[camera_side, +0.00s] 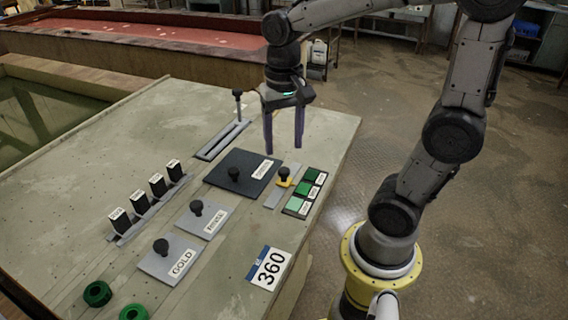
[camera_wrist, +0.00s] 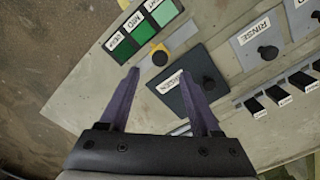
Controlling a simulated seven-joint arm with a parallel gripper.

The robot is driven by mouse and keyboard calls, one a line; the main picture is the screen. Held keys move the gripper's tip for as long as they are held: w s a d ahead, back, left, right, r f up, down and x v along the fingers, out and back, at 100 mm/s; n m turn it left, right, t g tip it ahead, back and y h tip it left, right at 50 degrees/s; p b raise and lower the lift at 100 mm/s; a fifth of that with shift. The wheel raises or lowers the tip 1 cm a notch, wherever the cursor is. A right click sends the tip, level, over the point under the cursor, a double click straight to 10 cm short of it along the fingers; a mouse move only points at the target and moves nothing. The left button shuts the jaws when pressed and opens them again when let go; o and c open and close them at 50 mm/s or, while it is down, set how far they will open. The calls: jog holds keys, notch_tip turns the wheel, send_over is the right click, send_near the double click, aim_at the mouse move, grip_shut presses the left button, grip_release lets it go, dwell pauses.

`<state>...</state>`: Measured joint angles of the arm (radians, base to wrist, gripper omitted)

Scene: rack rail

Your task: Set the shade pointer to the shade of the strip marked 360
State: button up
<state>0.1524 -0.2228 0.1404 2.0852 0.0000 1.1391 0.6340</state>
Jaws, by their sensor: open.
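The shade pointer (camera_side: 284,183) is a yellow slider with a black knob on a short grey rail. It also shows in the wrist view (camera_wrist: 160,56). Beside it is a shade chart (camera_side: 303,188) with three green swatches, dark to light; the pointer stands about level with the middle one. My gripper (camera_side: 284,151) is open and empty above the panel, near the pointer. In the wrist view its fingertips (camera_wrist: 160,72) straddle the pointer's image. Several dark strips with white labels (camera_side: 140,202) stand in a rack; their marks are too small to read. A card (camera_side: 270,268) reads 360.
A slotted lever (camera_side: 238,96) stands at the back. Two green rings (camera_side: 97,293) lie at the front left.

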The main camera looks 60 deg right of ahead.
aim_at(284, 169)
notch_tip(284, 169, down, 7)
jog(key=shift+r, duration=0.15)
grip_shut()
dwell(0.5)
dwell(1.0)
